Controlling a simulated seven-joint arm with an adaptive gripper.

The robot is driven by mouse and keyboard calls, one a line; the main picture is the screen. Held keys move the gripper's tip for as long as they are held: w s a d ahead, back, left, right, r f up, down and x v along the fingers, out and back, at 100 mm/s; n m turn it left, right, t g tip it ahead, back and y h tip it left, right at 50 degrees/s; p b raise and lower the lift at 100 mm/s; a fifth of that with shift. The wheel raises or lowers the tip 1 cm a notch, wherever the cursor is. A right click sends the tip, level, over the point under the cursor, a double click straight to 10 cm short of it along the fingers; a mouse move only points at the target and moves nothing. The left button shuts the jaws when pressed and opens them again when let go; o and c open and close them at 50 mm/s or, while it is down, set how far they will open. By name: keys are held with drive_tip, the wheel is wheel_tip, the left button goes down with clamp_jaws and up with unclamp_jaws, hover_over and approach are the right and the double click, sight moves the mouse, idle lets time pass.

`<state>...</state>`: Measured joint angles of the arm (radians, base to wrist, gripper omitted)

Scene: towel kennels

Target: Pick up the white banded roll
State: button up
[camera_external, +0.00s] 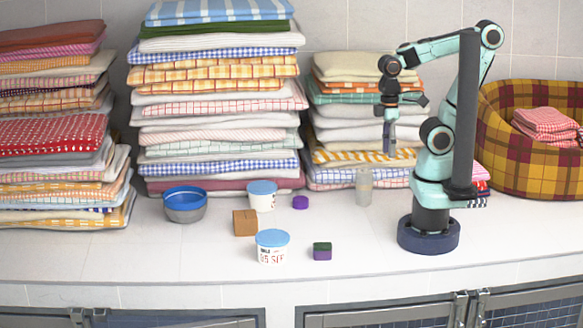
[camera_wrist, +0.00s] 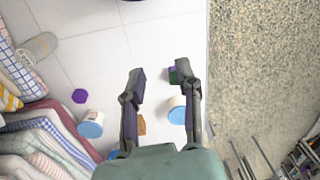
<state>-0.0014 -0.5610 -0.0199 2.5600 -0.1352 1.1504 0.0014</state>
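The pale, whitish upright cylinder (camera_external: 363,186) on the counter, by the foot of the right-hand towel stack, is the closest match to the white banded roll; I cannot make out a clear band. In the wrist view, a greyish-beige cylinder (camera_wrist: 40,47) at the upper left seems to be the same thing. My gripper (camera_external: 388,150) hangs fingers down above the counter, to the right of and higher than the cylinder, not touching it. In the wrist view, my gripper (camera_wrist: 160,70) has its fingers apart with nothing held between them.
Two blue-lidded white tubs (camera_external: 262,196) (camera_external: 272,247), a blue bowl (camera_external: 185,205), an orange-brown block (camera_external: 245,222), a purple piece (camera_external: 300,202) and a green-purple cube (camera_external: 322,251) stand on the counter. Towel stacks (camera_external: 215,110) line the back. A plaid basket (camera_external: 500,160) is at right.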

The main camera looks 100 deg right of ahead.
drive_tip(key=shift+o, duration=0.3)
drive_tip(key=o, duration=0.8)
drive_tip(key=shift+o, duration=0.2)
